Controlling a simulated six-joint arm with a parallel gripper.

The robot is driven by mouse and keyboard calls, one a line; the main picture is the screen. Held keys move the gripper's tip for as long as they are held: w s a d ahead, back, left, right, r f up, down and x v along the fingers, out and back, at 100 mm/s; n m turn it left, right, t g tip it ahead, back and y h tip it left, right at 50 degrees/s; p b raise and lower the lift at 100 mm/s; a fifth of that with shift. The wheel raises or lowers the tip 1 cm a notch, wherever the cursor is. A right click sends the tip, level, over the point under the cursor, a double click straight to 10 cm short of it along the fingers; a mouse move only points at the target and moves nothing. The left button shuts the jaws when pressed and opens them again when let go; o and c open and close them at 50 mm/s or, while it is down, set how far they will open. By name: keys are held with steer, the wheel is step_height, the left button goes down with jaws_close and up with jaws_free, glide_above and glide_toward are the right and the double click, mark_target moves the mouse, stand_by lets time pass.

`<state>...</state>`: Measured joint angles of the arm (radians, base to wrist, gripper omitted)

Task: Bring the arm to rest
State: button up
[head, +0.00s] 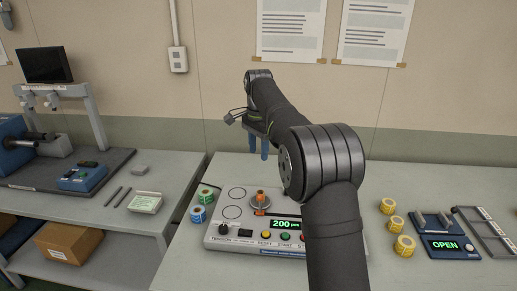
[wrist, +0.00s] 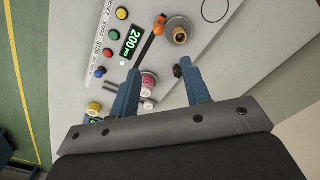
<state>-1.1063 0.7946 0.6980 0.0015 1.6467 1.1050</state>
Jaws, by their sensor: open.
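My arm reaches forward over the table in the head view, with its elbow raised in front of the camera. My gripper (head: 258,157) hangs beyond the rewinder (head: 225,240), near the wall, with its blue fingers pointing down. In the wrist view the fingers of my gripper (wrist: 157,75) are apart, and no object shows held between them. The rewinder's panel (wrist: 205,45) lies beyond the fingertips, apart from them as far as I can tell. Its spindle (head: 260,200) has a brass and orange top and looks bare. Its display (head: 285,224) reads 200 pcs. My forearm hides the panel's right part.
Yellow rolls (head: 396,223), a device reading OPEN (head: 447,246) and a rack (head: 483,232) are at right. A second bench (head: 165,170) with equipment stands left. The wall is close behind.

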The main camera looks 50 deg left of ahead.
mark_target(261, 195)
stand_by(0.6)
step_height(261, 195, down, 18)
steer(key=shift+w+r, duration=0.1)
steer(key=shift+r, duration=0.1)
stand_by(0.3)
steer(key=shift+r, duration=0.1)
step_height(261, 195, up, 17)
steer(key=f, duration=1.7)
steer(key=shift+w+d+f, duration=0.15)
steer(key=shift+w+d, duration=0.1)
steer(key=shift+d, duration=0.05)
steer(key=w+d, duration=1.3)
step_height(261, 195, up, 17)
steer(key=shift+f, duration=0.2)
steer(key=shift+w+d, duration=0.1)
